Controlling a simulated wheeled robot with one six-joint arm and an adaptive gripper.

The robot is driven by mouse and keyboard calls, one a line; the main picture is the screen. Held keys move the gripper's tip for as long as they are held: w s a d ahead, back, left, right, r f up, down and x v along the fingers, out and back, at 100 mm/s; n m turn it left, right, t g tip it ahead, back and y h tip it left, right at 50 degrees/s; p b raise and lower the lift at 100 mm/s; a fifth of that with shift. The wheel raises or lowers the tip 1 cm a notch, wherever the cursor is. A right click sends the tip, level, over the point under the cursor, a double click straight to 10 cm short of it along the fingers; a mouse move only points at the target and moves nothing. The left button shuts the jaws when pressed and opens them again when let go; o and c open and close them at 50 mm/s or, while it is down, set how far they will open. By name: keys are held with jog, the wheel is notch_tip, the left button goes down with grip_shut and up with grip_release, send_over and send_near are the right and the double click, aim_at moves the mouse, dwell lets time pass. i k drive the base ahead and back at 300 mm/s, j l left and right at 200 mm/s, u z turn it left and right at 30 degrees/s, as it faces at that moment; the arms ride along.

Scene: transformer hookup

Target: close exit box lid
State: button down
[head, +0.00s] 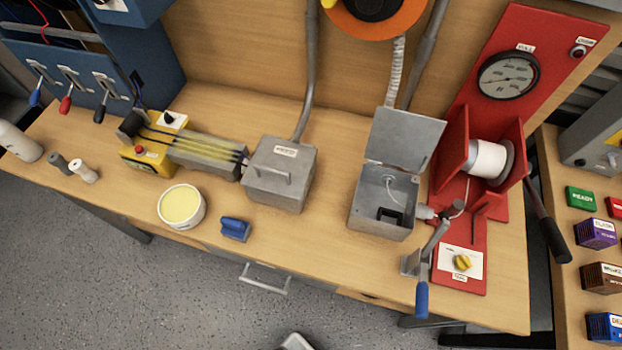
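A grey metal box (378,222) stands right of the middle of the workbench, and I take it to be the exit box. Its hinged lid (405,137) stands open, swung up toward the back wall. Inside are a thin pale wire and a dark rectangular opening or block. A second grey box (279,174) to the left has its lid shut, with a handle and a small label too small to read. My gripper is not recognisable in the head view. A pale piece at the bottom edge is cut off, and I cannot tell what it is.
A red winch stand (460,243) with a white spool stands close to the open box's right. A blue block (236,228) and a tub (182,206) lie left. Bare wood shows between the two boxes.

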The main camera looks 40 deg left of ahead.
aim_at(406, 140)
jog(key=u, duration=0.75)
